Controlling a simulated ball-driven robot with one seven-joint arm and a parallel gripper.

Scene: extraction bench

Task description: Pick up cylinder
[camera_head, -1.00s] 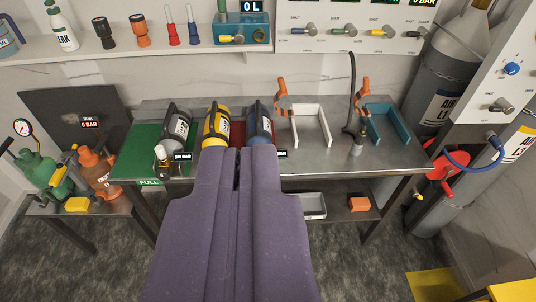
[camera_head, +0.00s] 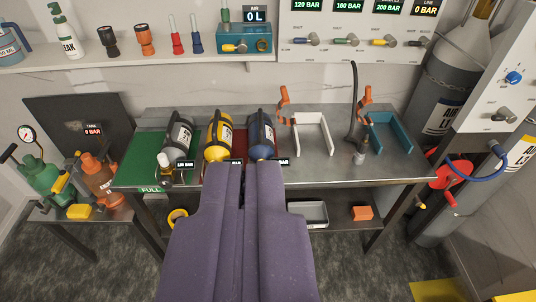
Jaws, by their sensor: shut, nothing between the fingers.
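Three cylinders lie side by side on the metal bench (camera_head: 318,168): a grey one (camera_head: 180,133) on a green mat, a yellow one (camera_head: 217,136) in the middle, and a blue one (camera_head: 261,134) on the right, with red mat between them. Each has a dark carrying band, and small pressure readouts show at their near ends. My purple gripper (camera_head: 243,168) reaches in from the bottom, its tips just in front of the yellow and blue cylinders. It is shut and empty, and does not appear to hold any cylinder.
A white cradle (camera_head: 327,137) and a teal cradle (camera_head: 400,137) with orange clamps stand right of the cylinders. A shelf (camera_head: 120,62) with bottles and nozzles runs behind. Green and orange sprayers stand on a low table left. A grey tray (camera_head: 313,214) and orange block (camera_head: 362,213) sit below.

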